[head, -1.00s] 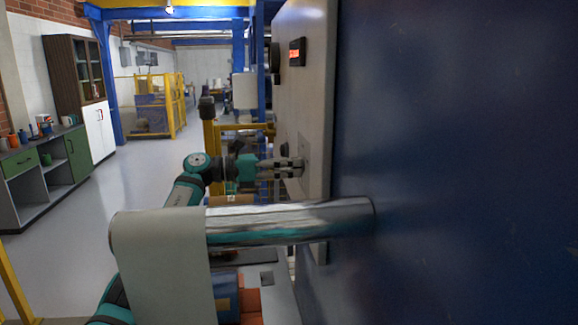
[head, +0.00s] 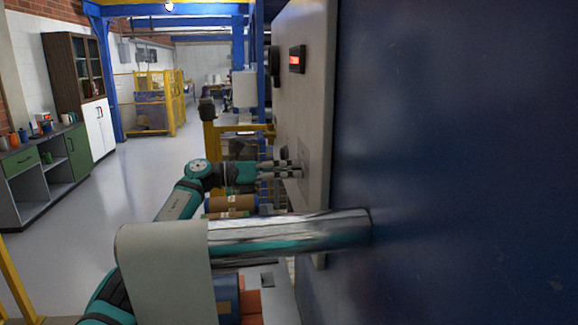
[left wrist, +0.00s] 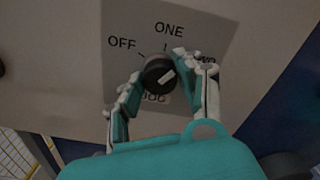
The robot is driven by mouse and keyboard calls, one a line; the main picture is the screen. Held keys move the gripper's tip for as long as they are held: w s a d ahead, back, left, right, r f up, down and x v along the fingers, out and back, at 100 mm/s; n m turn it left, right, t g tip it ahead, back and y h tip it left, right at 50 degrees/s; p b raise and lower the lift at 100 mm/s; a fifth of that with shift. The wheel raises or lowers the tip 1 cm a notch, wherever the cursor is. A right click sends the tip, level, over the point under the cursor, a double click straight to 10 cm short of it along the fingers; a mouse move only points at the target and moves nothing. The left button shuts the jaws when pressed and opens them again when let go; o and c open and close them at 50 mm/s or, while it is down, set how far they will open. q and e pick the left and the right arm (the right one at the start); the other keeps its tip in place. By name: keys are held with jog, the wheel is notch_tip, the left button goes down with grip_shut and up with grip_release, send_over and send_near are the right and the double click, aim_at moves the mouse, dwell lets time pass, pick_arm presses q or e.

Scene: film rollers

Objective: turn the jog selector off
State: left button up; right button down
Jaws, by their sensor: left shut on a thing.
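The jog selector is a round dark knob (left wrist: 158,75) with a white pointer mark, on a light grey plate. The labels OFF and ONE stand above it, a third label at the right is partly hidden by a finger, and JOG is below. The white mark points up and right, toward the partly hidden label, away from OFF. My left gripper (left wrist: 155,74) is shut on the knob, one finger at its left and one at its upper right. In the head view, my left gripper (head: 294,170) reaches the grey panel (head: 305,110), and the knob is hidden there.
A shiny metal roller (head: 290,232) with a pale sheet (head: 165,272) crosses in front of my arm. A large blue panel (head: 450,160) fills the right side. A red-lit display (head: 297,59) is higher on the grey panel. Open floor lies left.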

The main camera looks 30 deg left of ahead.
pick_arm(q)
jog(key=n+p, duration=0.3)
jog(key=n, duration=0.1)
jog(key=shift+r+n, duration=0.15)
jog(key=shift+n, duration=0.15)
jog(key=n+p, duration=0.7)
jog(key=n, duration=0.3)
jog(key=n+p, duration=0.2)
jog(key=n, duration=0.1)
jog(key=shift+n, duration=0.6)
jog(key=shift+f+p, duration=0.2)
jog(key=shift+p, duration=0.15)
